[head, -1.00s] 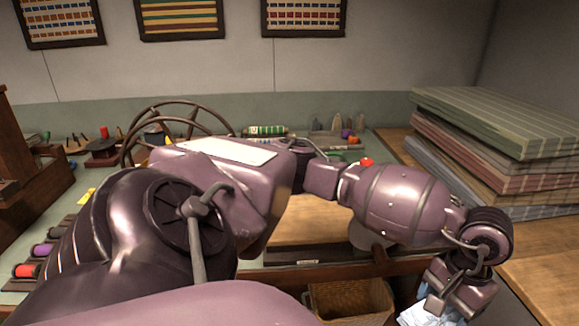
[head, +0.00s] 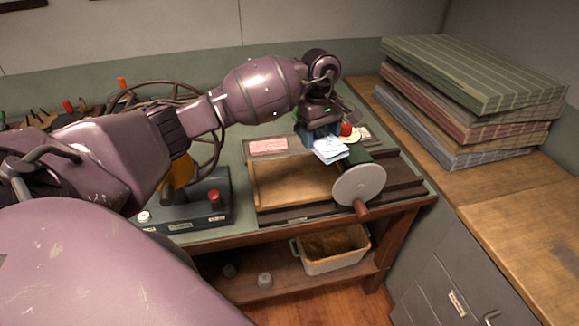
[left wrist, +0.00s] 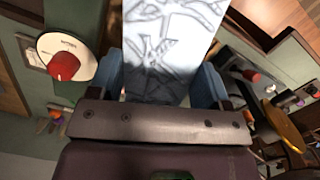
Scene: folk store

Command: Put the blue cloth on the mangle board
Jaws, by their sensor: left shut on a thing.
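The blue cloth (head: 330,150) is a small, pale blue folded piece. My left gripper (head: 321,133) is shut on it and holds it over the back right part of the mangle board, close to the dark roller. In the left wrist view the cloth (left wrist: 170,45) shows a leaf-like pattern and sticks out between the blue fingers of my gripper (left wrist: 162,88). The mangle board (head: 290,183) is a flat wooden bed on the bench, bare in its middle. I cannot tell whether the cloth touches it. My right gripper is not in view.
A grey crank wheel (head: 360,184) with a wooden handle stands at the roller's front end. A red knob (head: 347,129) is just beside my gripper. A pink card (head: 268,147) lies behind the board. A dark control box (head: 190,205) stands left. Folded fabric (head: 470,75) is stacked right.

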